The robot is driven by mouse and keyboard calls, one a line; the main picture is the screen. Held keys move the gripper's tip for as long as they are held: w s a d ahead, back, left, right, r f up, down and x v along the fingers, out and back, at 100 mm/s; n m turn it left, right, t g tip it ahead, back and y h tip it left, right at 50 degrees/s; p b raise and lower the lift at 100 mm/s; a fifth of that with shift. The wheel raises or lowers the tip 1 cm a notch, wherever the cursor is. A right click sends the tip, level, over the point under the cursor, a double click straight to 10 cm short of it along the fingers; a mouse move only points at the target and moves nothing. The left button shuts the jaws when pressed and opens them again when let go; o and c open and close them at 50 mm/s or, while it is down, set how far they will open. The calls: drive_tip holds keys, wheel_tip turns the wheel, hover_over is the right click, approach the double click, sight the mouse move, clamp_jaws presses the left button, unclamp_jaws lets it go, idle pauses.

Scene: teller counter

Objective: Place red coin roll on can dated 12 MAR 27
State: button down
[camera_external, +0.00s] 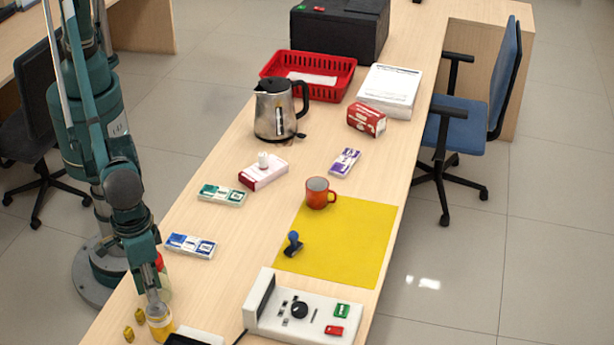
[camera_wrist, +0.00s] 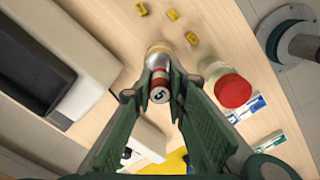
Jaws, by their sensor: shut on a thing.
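My gripper (camera_wrist: 160,84) is shut on the red coin roll (camera_wrist: 159,94), whose pale end with a dark "5" faces the wrist camera. A silver and yellow can (camera_wrist: 157,53) shows just past the roll in the wrist view. In the external view my gripper (camera_external: 154,302) points down right over the can (camera_external: 160,327). I cannot tell whether roll and can touch. The can's date is not readable. A jar with a red lid (camera_wrist: 234,91) stands beside the can; the jar (camera_external: 165,287) is partly behind my arm in the external view.
Several small yellow pieces (camera_wrist: 171,15) lie near the can. A white device with a dial (camera_external: 305,312) and a yellow mat (camera_external: 350,240) lie to the right. Card-like packs (camera_external: 190,246), a red mug (camera_external: 318,193) and a kettle (camera_external: 274,112) stand farther back.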

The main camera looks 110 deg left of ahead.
idle(0.3)
drive_tip(key=shift+f, duration=1.85)
drive_tip(key=shift+f, duration=0.15)
drive_tip(key=c, duration=2.3)
unclamp_jaws()
drive_tip(key=shift+r, duration=0.2)
wheel_tip(320, 180, up, 12)
drive_tip(key=shift+f, duration=0.1)
drive_tip(key=shift+a, duration=0.1)
